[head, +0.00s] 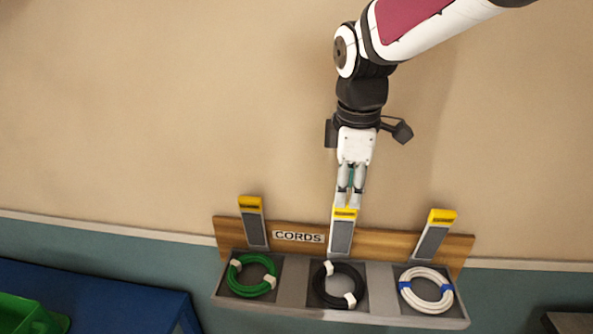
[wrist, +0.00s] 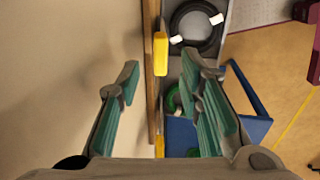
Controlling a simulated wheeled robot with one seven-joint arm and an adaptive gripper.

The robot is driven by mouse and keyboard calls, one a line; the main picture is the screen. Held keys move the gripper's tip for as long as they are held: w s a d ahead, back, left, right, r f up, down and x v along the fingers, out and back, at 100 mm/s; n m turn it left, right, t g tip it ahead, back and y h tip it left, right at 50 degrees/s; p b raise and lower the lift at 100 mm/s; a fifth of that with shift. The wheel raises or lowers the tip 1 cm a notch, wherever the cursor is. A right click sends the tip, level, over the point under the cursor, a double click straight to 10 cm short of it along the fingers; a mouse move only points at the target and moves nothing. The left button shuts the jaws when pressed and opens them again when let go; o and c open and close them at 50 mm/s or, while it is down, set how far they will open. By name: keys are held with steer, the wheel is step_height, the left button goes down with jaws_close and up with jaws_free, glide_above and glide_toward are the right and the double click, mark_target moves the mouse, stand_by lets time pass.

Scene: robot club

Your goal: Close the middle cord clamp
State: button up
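The middle cord clamp (head: 341,236) is a grey lever with a yellow tip, standing up from the wooden board behind the black cord coil (head: 338,285). It looks raised like the clamps on either side. My gripper (head: 350,203) points down just above its yellow tip in the head view; whether they touch is unclear. In the wrist view my gripper (wrist: 160,72) has its two green-padded fingers spread apart with nothing held between them. The middle clamp's yellow tip (wrist: 160,52) shows ahead between the fingers. Its grey lever is mostly hidden there.
The left clamp (head: 253,222) stands behind a green coil (head: 252,275), the right clamp (head: 434,234) behind a white coil (head: 426,290). A wall (head: 150,110) is close behind the board (head: 380,239). A blue table (head: 110,295) with a green bin (head: 25,315) is at lower left.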

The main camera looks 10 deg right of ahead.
mark_target(345, 212)
steer(key=f, duration=0.4)
steer(key=w+f, duration=0.1)
steer(key=f, duration=0.1)
steer(key=shift+d+f, duration=0.2)
jaws_close()
